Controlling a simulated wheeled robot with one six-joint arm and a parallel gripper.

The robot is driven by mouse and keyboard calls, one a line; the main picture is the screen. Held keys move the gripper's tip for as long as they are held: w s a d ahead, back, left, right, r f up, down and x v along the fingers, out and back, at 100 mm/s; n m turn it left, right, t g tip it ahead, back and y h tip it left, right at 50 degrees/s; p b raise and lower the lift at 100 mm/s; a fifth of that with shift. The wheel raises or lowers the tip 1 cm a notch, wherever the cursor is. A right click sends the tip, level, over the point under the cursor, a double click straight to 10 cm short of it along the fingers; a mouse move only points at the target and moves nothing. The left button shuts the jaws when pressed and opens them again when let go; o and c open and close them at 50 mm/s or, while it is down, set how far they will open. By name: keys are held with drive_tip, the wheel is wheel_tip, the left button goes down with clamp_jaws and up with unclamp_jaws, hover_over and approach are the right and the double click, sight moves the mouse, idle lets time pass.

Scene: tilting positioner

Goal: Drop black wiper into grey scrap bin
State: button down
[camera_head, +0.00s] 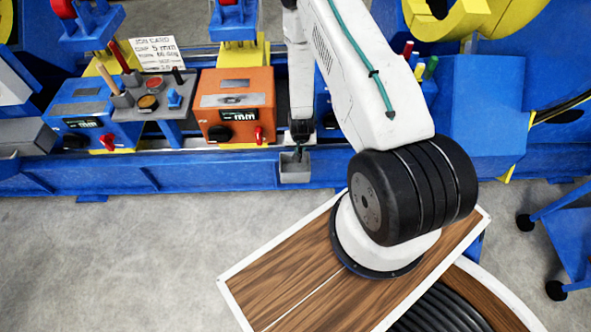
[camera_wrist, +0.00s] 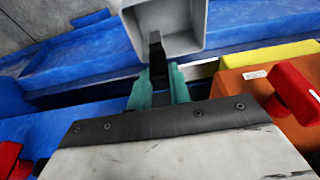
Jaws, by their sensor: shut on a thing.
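The grey scrap bin (camera_head: 295,175) is a small open box at the front of the blue bench beam in the head view. It shows from above at the top of the wrist view (camera_wrist: 194,22). My gripper (camera_wrist: 158,85) has teal fingers and is shut on the black wiper (camera_wrist: 156,48), a narrow dark piece. In the wrist view the wiper's free end overlaps the bin's opening. In the head view my gripper (camera_head: 299,137) points down just above the bin, and the wiper is small and dark there. I cannot tell how far the wiper tip reaches into the bin.
An orange box (camera_head: 237,100) with a red knob stands left of the bin. A blue box (camera_head: 95,112) and a grey stand with small pots (camera_head: 160,103) are further left. A blue cabinet (camera_head: 484,105) is at the right. Grey floor (camera_head: 130,255) lies open in front.

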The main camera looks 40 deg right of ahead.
drive_tip(key=c, duration=1.2)
unclamp_jaws()
drive_tip(key=v, duration=0.8)
drive_tip(key=shift+f, duration=0.1)
